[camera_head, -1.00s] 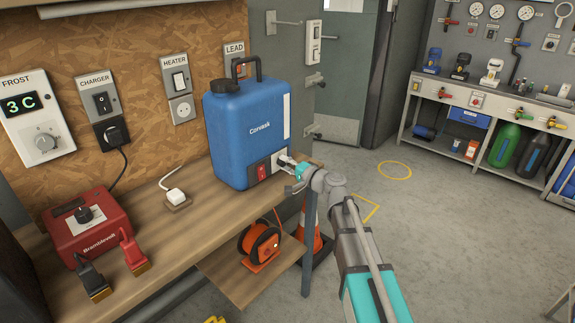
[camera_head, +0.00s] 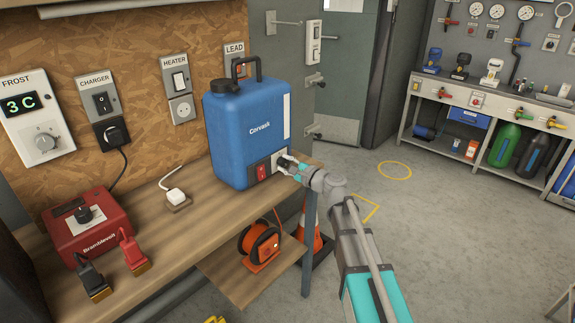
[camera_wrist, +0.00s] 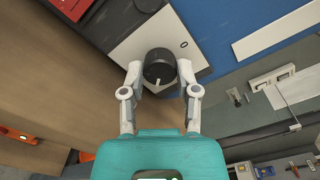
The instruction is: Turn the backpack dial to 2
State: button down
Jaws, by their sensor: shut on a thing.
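The blue backpack tank (camera_head: 240,130), labelled Corvasik, stands upright on the wooden bench. A white dial plate (camera_wrist: 130,48) is on its lower front, beside a red switch (camera_head: 261,172). The round dark dial (camera_wrist: 160,62) sits on this plate in the wrist view. A pale mark shows on the dial's side nearest my palm. A "0" is readable on the plate, up and right of the dial; other numbers are hidden or unreadable. My gripper (camera_head: 286,163) is at the plate, its two fingers closed around the dial's sides. In the head view the gripper hides most of the dial.
Floor to the right is open.

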dwell(0.4)
jog(key=shift+c, duration=1.7)
grip_release()
jog(key=v, duration=1.2)
jog(key=shift+s+f, duration=0.1)
